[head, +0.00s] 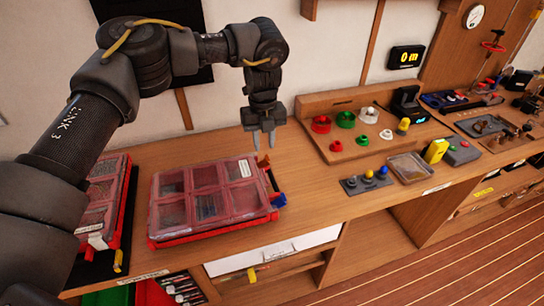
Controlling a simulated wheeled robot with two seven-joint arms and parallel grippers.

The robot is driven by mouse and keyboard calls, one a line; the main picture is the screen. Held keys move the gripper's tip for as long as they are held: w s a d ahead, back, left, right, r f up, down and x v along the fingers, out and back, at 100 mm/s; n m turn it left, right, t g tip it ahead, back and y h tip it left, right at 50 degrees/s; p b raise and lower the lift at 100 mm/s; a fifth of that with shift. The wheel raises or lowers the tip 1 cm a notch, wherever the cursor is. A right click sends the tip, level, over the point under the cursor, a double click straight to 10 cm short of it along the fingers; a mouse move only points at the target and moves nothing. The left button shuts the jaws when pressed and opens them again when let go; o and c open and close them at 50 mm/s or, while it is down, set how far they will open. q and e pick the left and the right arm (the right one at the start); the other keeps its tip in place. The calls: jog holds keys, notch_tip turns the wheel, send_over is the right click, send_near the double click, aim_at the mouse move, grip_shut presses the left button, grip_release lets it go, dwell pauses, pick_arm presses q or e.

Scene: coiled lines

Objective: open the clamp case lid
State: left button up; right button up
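A red case (160,240) with a clear, compartmented lid (205,175) lies on the wooden bench; I take it for the clamp case, but its label is too small to read. The lid is down over several compartments with small contents. A blue part (279,200) shows at its right side. My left gripper (264,147) hangs fingers down above and beyond the case's back right corner. Its two fingers are apart, with nothing between them, and it appears clear of the case. My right gripper is not in view.
A second red case (107,190) stands at the left, partly behind my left arm. A wooden rack (345,135) with red, green and white pieces stands right of the gripper. A clear tray (410,168) lies near the front edge. Bare bench lies between case and rack.

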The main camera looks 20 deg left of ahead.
pick_arm(q)
jog(key=p, duration=0.3)
send_over(264, 174)
jog(key=f, duration=0.6)
jog(key=shift+w+d+f, duration=0.2)
jog(key=shift+w, duration=0.05)
notch_tip(264, 174, down, 2)
jog(key=shift+a+f, duration=0.15)
jog(key=shift+s+f, duration=0.25)
jog(key=shift+f+p, duration=0.2)
jog(key=shift+p, duration=0.1)
jog(key=shift+w+f, duration=0.15)
jog(key=shift+f, duration=0.15)
jog(key=shift+r, duration=0.1)
jog(key=c, duration=0.6)
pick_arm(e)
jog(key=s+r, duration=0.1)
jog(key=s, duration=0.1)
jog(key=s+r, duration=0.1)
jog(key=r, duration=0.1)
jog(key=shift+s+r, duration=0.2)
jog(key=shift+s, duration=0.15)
